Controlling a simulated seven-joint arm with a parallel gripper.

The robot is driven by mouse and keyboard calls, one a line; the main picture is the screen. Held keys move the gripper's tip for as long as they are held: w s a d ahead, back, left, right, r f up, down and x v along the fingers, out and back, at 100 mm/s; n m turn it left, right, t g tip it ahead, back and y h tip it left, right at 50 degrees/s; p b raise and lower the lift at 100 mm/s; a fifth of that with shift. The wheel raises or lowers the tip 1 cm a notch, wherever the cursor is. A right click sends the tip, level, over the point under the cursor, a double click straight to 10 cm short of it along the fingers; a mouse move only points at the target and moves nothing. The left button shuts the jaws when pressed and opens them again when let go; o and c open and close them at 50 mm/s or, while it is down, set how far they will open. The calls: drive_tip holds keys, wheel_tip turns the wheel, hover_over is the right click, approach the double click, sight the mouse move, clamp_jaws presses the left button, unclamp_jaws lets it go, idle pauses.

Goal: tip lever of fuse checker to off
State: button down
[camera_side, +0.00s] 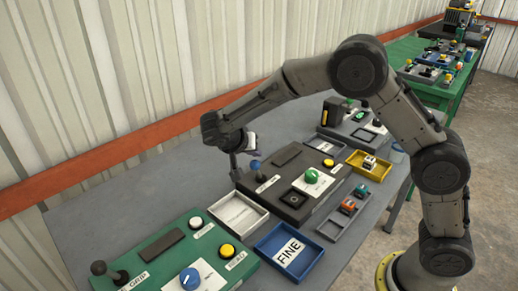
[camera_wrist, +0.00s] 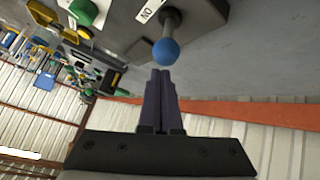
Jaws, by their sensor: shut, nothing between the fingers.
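A dark box (camera_side: 290,207) on the grey bench has a lever with a blue ball knob (camera_side: 255,164) at its left end. No name is readable on it, so I cannot confirm that it is the fuse checker. In the wrist view the blue knob (camera_wrist: 166,51) tops a short grey stem beside a white label (camera_wrist: 150,12) whose letters look like "ON" upside down. My gripper (camera_side: 235,178) is shut and empty, pointing down beside the lever on its left. In the wrist view my fingertips (camera_wrist: 160,72) lie close to the knob; whether they touch is unclear.
The dark box also carries a green knob (camera_side: 312,175) and a yellow button (camera_side: 328,163). A white-lined tray (camera_side: 262,214), a blue "FINE" tray (camera_side: 268,243) and a green panel (camera_side: 160,243) stand nearby. Bare bench lies left of my gripper, before the corrugated wall.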

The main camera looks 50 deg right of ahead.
drive_tip(key=shift+a, duration=0.55)
drive_tip(key=shift+f, duration=0.1)
drive_tip(key=shift+d, duration=0.1)
